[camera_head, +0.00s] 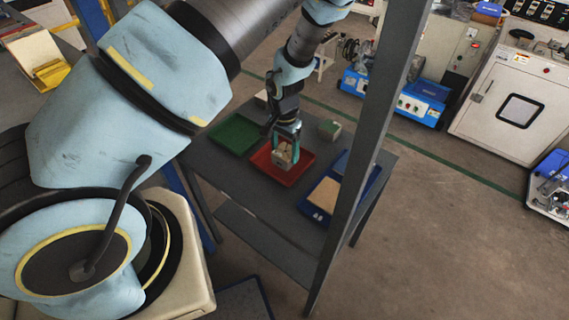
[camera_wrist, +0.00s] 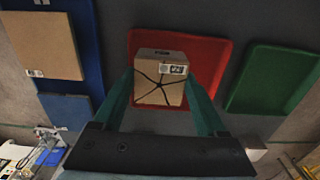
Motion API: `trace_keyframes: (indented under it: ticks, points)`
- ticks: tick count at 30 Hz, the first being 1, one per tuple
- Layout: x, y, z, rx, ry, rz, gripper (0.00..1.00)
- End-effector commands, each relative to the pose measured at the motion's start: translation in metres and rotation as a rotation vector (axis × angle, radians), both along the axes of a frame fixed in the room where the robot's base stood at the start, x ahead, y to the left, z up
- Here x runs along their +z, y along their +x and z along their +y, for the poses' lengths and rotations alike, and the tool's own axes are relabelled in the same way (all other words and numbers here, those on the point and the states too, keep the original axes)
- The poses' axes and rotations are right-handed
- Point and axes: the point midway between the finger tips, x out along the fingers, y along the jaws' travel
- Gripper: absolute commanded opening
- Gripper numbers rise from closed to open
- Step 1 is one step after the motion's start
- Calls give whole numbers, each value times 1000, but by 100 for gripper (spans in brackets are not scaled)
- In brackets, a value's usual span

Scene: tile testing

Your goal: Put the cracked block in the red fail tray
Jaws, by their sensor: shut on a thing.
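The cracked block (camera_wrist: 160,82) is a beige block with dark branching cracks on its face and a small label on it. My gripper (camera_head: 285,150) is shut on it, with a teal finger on each side. The block also shows in the head view (camera_head: 283,156). The red fail tray (camera_head: 264,162) lies on the dark table, and the block is over it. In the wrist view the red tray (camera_wrist: 212,55) is behind the block. I cannot tell whether the block touches the tray floor.
A green tray (camera_head: 235,133) lies left of the red one. A blue tray (camera_head: 311,210) holding a tan tile (camera_head: 324,194) lies to the right. A grey post (camera_head: 370,140) rises in front of the table's right side.

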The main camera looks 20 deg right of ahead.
Motion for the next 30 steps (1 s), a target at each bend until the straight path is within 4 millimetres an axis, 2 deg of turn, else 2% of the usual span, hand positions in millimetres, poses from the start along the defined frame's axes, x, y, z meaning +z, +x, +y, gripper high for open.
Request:
trace_keyframes:
  ticks: [13,28,29,30]
  points:
    - [-40,0,0,0,-1,0,26]
    - [-42,0,0,0,1,0,26]
    - [-42,0,0,0,1,0,76]
    - [-42,0,0,0,0,0,80]
